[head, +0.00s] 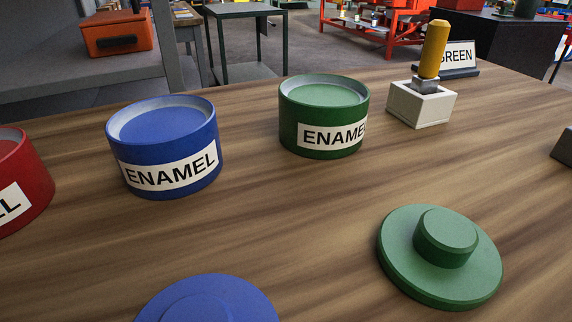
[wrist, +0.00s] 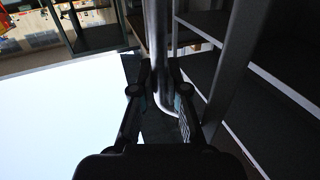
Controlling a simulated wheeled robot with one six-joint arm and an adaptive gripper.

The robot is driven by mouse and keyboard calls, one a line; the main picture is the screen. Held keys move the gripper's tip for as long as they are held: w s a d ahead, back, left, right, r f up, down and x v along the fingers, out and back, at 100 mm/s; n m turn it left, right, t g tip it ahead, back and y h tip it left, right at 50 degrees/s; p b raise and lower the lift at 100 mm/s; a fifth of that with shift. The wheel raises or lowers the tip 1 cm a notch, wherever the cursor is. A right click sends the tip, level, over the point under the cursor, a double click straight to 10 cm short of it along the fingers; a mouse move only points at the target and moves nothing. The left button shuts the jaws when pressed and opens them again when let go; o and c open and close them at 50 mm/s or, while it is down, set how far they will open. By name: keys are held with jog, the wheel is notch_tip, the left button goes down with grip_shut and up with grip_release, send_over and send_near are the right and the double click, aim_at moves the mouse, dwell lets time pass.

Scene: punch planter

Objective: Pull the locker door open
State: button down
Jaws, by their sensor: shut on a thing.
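In the wrist view my gripper (wrist: 160,90) has its two fingers on either side of a grey vertical bar handle (wrist: 157,40), shut on it. The handle's lower end curves just beyond the fingertips. A bright white flat panel (wrist: 60,120) fills the left of the wrist view; I cannot tell whether it is the locker door's face. The head view shows neither my gripper, the handle nor a locker door.
Dark shelves (wrist: 275,95) and a grey upright (wrist: 232,65) stand close on the right in the wrist view. In the head view a wooden table (head: 290,210) holds a blue tin (head: 165,135), a green tin (head: 315,92), a red tin (head: 25,165), lids and a yellow-handled tool (head: 433,50).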

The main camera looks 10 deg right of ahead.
jog(key=shift+w+d, duration=0.25)
jog(key=shift+d, duration=0.05)
jog(key=c, duration=1.2)
grip_release()
jog(key=shift+a, duration=0.1)
jog(key=shift+s, duration=0.1)
jog(key=v, duration=1.2)
jog(key=shift+f, duration=0.1)
